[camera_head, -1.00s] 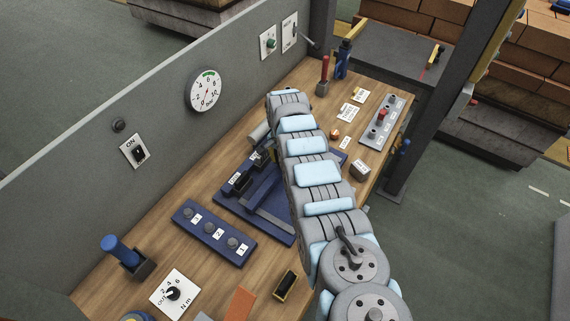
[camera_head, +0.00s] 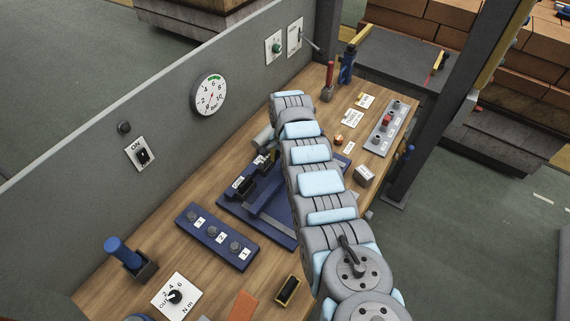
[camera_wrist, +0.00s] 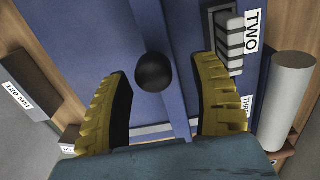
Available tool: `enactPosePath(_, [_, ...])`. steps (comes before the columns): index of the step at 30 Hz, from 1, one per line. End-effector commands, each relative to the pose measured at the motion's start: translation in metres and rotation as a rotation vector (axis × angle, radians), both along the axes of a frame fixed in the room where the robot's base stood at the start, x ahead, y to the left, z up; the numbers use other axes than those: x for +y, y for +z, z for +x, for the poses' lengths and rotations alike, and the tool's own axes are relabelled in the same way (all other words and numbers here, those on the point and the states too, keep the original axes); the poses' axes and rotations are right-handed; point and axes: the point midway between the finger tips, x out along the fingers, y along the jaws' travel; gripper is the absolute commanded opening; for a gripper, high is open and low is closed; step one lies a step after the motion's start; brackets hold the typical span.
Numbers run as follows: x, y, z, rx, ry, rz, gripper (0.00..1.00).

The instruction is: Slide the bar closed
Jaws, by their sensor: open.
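A blue fixture (camera_head: 238,206) lies on the wooden bench in the head view, partly hidden by my arm. In the wrist view its blue plate (camera_wrist: 100,30) fills the middle, with a lighter blue bar (camera_wrist: 175,45) running down it. A round black knob (camera_wrist: 153,72) shows in front of the bar. My gripper (camera_wrist: 161,70) is open, its two yellow ribbed fingers on either side of the knob and apart from it. The gripper itself is hidden by my arm in the head view.
A label "TWO" (camera_wrist: 253,33) and a grey cylinder (camera_wrist: 289,95) lie right of the fingers. A blue button block (camera_head: 216,237), a red-handled lever (camera_head: 328,82) and a grey switch box (camera_head: 386,128) stand on the bench (camera_head: 185,253). A grey panel (camera_head: 75,190) rises behind.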

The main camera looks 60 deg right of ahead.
Motion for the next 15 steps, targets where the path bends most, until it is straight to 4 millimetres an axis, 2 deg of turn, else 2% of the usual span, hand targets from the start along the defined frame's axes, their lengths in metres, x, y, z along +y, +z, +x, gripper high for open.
enactPosePath(7, [0.001, 0.017, -0.002, -0.001, -0.002, 0.001, 0.63])
enactPosePath(15, [0.000, 0.056, 0.001, -0.005, 0.000, -0.004, 0.63])
